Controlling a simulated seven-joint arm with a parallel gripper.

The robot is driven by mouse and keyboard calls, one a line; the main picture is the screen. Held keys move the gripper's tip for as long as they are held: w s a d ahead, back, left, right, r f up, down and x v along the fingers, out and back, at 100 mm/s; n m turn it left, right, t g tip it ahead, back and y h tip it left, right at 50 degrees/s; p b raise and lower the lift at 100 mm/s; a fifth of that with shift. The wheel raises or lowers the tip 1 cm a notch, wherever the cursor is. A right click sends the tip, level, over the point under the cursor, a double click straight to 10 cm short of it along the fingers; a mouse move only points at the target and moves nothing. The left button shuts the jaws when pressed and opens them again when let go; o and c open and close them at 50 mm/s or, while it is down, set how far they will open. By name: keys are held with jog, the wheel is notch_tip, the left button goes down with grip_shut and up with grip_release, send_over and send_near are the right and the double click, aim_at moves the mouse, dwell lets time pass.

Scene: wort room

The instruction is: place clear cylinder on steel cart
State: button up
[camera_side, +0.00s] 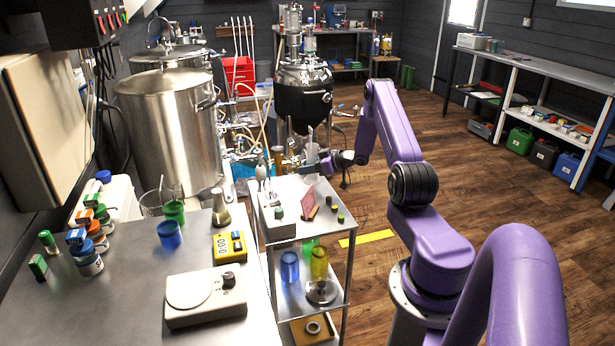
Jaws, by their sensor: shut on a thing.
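The steel cart (333,226) stands in the middle of the view, with small items on its top. My gripper (317,160) is at the end of the purple arm, above and behind the cart's back edge. It is shut on the clear cylinder (311,146), a pale upright shape that is small and hard to make out against the kettle behind. The cylinder appears held above the cart top, but I cannot tell the exact height. The fingertips are too small to see clearly.
On the cart top are a white box (276,219), a pink rack (308,200) and small dark and green caps (340,218). Blue and yellow cylinders (289,267) stand on its lower shelf. A steel bench (140,310) with a scale (205,296) is at left.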

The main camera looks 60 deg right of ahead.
aim_at(308, 176)
jog(key=shift+w+d+f, duration=0.2)
jog(key=shift+f, duration=0.2)
jog(key=shift+w+d+f, duration=0.1)
jog(key=shift+f, duration=1.5)
jog(key=shift+f, duration=0.1)
jog(key=o, duration=1.1)
jog(key=shift+s+r, duration=0.2)
jog(key=shift+s, duration=0.05)
jog(key=v, duration=1.1)
jog(key=shift+s+r, duration=0.15)
jog(key=shift+s, duration=0.1)
